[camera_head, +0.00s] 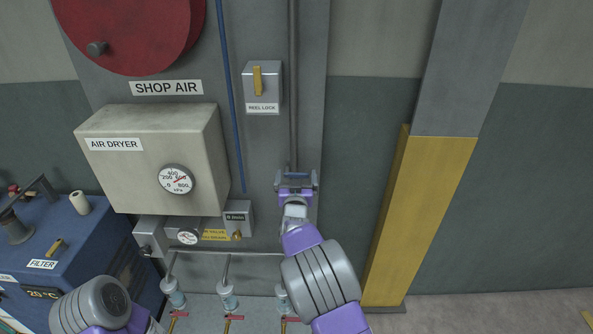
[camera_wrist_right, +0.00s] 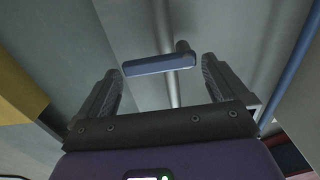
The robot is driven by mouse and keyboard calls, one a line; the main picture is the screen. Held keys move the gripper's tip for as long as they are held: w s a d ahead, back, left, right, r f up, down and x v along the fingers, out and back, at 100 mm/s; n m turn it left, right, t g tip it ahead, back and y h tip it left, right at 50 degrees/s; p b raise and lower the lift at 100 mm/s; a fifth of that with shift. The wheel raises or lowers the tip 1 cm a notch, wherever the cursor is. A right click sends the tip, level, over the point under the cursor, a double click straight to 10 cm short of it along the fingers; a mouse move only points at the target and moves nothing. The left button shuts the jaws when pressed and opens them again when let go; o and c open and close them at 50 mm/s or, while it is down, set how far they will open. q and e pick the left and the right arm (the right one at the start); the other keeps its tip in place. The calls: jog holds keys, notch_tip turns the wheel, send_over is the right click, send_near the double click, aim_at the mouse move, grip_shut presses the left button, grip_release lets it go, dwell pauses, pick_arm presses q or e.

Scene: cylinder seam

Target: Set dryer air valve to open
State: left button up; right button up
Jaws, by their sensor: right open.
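A blue lever handle (camera_wrist_right: 160,64) lies roughly crosswise in front of a grey pipe in the right wrist view. It also shows as a small blue bar (camera_head: 295,174) in the head view, mostly hidden by my right gripper (camera_head: 297,181). In the wrist view my right gripper (camera_wrist_right: 162,82) is open, its fingers on either side of the handle's span; the handle appears just beyond the fingertips, and I cannot tell whether they touch it. No label for this valve is readable. My left gripper is not visible; only part of my left arm shows at lower left.
The AIR DRYER box (camera_head: 155,165) with a gauge stands left of the pipe (camera_head: 293,80). A REEL LOCK switch (camera_head: 262,86) is above. Small drain fittings (camera_head: 238,218) sit below left. A yellow-grey column (camera_head: 425,200) is right, with free wall between.

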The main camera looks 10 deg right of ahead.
aim_at(296, 174)
jog(key=shift+x, duration=2.05)
jog(key=shift+c, duration=0.2)
jog(key=shift+a, duration=0.1)
jog(key=c, duration=1.2)
